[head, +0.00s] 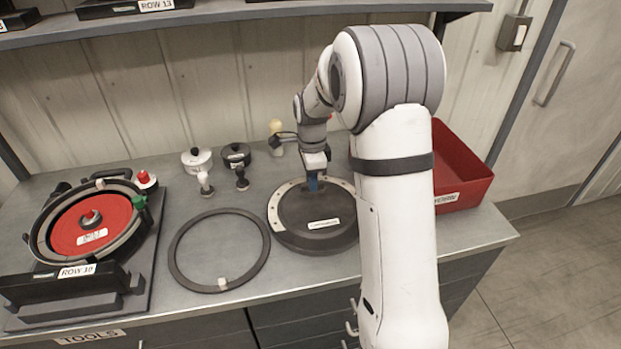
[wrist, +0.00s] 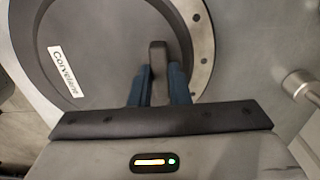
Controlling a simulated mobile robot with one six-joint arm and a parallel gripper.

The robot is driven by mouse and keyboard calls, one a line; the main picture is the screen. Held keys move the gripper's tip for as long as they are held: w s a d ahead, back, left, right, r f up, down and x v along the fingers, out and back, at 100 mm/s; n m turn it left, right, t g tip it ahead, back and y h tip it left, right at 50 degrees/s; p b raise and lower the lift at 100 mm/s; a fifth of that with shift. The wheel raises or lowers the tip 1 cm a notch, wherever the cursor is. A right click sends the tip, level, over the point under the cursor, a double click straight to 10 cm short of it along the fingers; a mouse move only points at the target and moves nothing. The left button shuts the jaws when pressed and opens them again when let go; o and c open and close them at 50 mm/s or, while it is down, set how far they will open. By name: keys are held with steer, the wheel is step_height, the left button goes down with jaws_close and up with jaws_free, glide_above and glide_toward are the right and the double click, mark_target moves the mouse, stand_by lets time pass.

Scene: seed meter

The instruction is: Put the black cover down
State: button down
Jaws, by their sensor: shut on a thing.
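The black cover (head: 310,235) is a round dark disc with a white label, at the middle of the grey counter (head: 370,270). A pale rim with holes shows along its far edge. The cover also fills much of the wrist view (wrist: 105,85). My gripper (head: 313,186) is above the cover's far part and points down. In the wrist view my gripper's blue fingers (wrist: 159,85) are shut on the cover's dark upright handle (wrist: 157,58). The cover looks level and at or close to the counter top; I cannot tell whether it touches.
A dark ring (head: 178,265) with a white tab lies left of the cover. A seed meter (head: 42,240) with a red disc stands at the far left. Small knobs and lidded pots (head: 197,160) stand behind. A red bin (head: 462,170) is at the right, partly behind my arm.

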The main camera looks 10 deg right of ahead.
steer(key=shift+f, duration=0.15)
steer(key=c, duration=1.4)
jaws_free()
steer(key=shift+o, duration=0.2)
step_height(320, 180, up, 12)
steer(key=s+n+t, duration=0.2)
steer(key=s+n, duration=1.6)
steer(key=s, duration=0.9)
steer(key=shift+s+a+f+t+b, duration=0.15)
steer(key=shift+s+f+t+b, duration=0.15)
steer(key=shift+f+t, duration=0.1)
